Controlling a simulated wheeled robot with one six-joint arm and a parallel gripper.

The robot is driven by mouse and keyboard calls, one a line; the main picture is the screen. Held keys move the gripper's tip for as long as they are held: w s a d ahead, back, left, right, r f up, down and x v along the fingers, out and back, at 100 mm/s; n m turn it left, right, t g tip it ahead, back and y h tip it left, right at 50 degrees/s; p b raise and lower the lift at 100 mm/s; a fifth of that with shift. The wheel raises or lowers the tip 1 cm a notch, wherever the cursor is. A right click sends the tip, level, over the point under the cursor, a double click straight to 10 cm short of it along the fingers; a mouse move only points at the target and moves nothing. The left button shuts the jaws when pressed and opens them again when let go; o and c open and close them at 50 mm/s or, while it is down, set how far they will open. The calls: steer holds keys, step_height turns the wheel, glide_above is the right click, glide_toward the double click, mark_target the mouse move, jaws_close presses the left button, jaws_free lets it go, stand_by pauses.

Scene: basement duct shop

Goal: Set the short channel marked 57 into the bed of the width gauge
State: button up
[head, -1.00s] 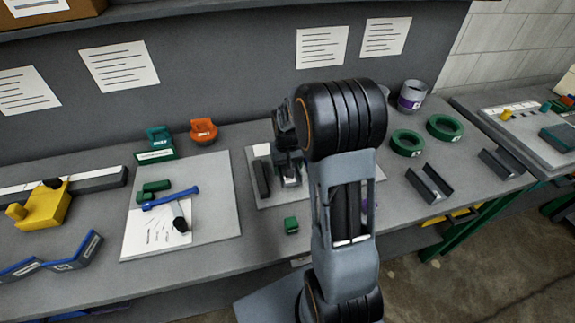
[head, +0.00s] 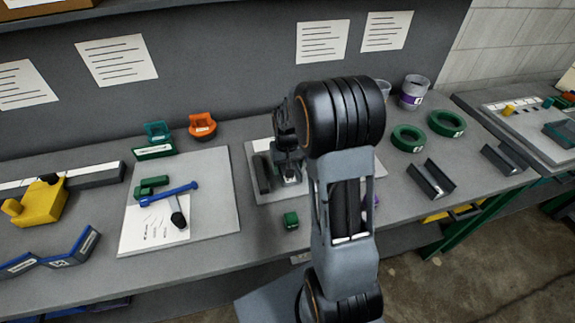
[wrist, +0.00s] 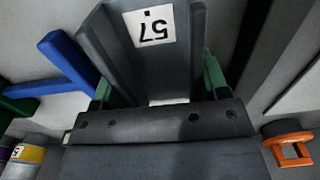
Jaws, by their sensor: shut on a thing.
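The short channel marked 57 (wrist: 122,55) is grey, with a white label that reads upside down in the wrist view. My gripper (wrist: 158,85) is shut on it, with a green fingertip against each side wall. In the head view my gripper (head: 289,172) is mostly hidden by my arm. It is over a pale plate with a dark upright bar (head: 262,173), which looks like the width gauge. A dark rail (wrist: 242,50) runs beside the channel in the wrist view, apart from it. The gauge's bed and the channel's underside are hidden, so I cannot tell if they touch.
Another grey channel (head: 430,180) and green rings (head: 408,138) are to the right. A board with a blue-handled tool (head: 168,194) and an orange piece (head: 202,125) are to the left.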

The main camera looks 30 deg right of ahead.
steer(key=o, duration=1.1)
steer(key=shift+c, duration=0.2)
steer(key=shift+r, duration=0.1)
step_height(320, 180, up, 14)
steer(key=s+a+n+t, duration=0.1)
steer(key=s+a, duration=0.3)
steer(key=s, duration=0.4)
steer(key=s+a+n+t, duration=0.1)
steer(key=s+a+t, duration=0.1)
steer(key=s+a, duration=0.3)
steer(key=s, duration=0.3)
steer(key=shift+a+n+t, duration=0.25)
steer(key=shift+n+t, duration=0.05)
